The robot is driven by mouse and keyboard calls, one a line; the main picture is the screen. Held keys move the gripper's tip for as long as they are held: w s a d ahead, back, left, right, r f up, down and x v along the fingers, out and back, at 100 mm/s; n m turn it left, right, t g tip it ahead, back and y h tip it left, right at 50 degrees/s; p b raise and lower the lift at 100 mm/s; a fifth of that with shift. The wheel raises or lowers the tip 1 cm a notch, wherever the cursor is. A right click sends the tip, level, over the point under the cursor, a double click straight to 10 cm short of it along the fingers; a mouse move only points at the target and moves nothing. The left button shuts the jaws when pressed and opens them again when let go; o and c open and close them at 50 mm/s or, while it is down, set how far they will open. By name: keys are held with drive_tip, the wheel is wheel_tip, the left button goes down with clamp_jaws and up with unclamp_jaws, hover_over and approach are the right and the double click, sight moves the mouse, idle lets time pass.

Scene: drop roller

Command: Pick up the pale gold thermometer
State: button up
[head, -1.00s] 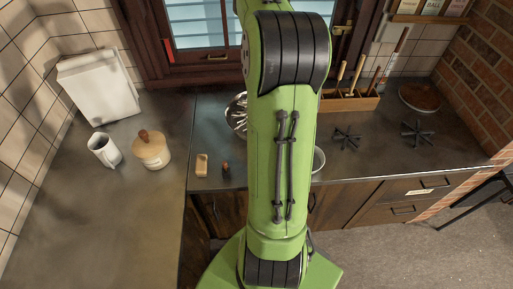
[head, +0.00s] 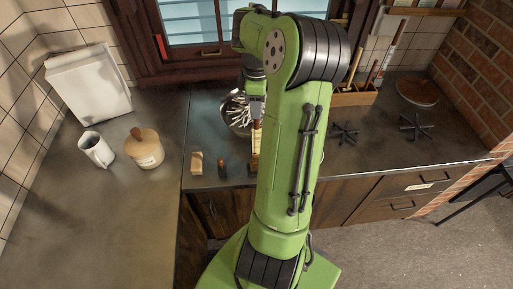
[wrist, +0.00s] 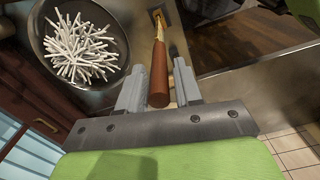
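My gripper (wrist: 160,72) points down over the counter. In the wrist view a reddish-brown handle (wrist: 158,78) with a paler, gold-brown far part lies between its two fingers. The fingers are close on both sides of the handle; I cannot tell whether they touch it. In the head view a tan and brown upright piece (head: 256,138) shows just below my gripper (head: 257,112), partly hidden by my arm. I cannot make out a pale gold thermometer for certain; whether this handled thing is it is unclear.
A metal bowl of white sticks (wrist: 82,45) is beside my gripper. A cream block (head: 196,163) and a small dark bottle (head: 222,168) stand near the counter's front edge. A lidded jar (head: 146,150) and white mug (head: 96,150) are left. Black trivets (head: 345,132) lie right.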

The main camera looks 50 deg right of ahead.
clamp_jaws()
